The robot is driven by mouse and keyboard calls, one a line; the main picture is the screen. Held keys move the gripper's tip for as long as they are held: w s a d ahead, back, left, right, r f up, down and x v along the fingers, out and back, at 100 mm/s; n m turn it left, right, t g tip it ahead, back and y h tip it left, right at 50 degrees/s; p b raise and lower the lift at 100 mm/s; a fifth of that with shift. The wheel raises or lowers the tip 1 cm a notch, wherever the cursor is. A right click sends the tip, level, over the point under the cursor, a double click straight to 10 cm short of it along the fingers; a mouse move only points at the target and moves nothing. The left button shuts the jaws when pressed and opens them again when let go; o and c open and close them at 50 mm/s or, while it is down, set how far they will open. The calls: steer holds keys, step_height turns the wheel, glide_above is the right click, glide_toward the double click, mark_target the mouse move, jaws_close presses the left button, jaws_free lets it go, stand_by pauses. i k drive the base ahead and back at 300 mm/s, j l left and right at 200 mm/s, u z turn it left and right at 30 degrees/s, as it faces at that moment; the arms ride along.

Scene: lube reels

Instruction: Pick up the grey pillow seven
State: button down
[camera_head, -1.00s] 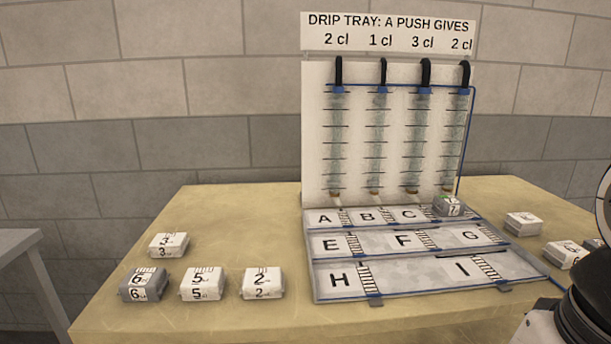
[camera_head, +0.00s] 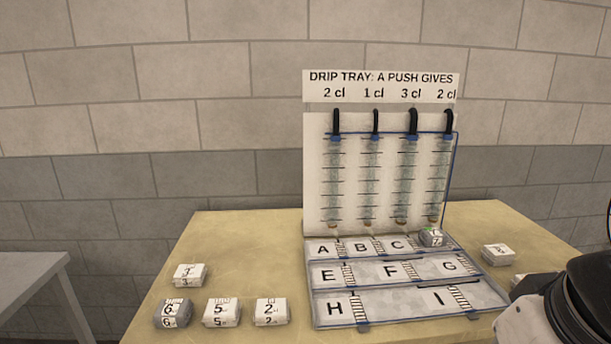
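The grey pillow (camera_head: 431,238) with a white label sits at the right end of the tray's (camera_head: 405,308) back row, to the right of the compartment marked C. Its number is small and hard to read now; it looked like a 7 in the earlier frame. A small green spot shows on its top. My gripper is not in view; only a dark and white part of my own arm shows at the lower right.
A white board with several dark-handled tubes (camera_head: 375,180) stands right behind the tray. Labelled blocks lie left: white three (camera_head: 189,276), grey six (camera_head: 173,313), white five (camera_head: 221,312), white two (camera_head: 271,311). A white block (camera_head: 497,254) lies right. A grey table (camera_head: 35,268) stands far left.

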mark_target(430, 237)
steer(key=i+l+u, duration=0.1)
steer(key=i+l, duration=1.1)
steer(key=l, duration=0.2)
steer(key=j+u, duration=0.05)
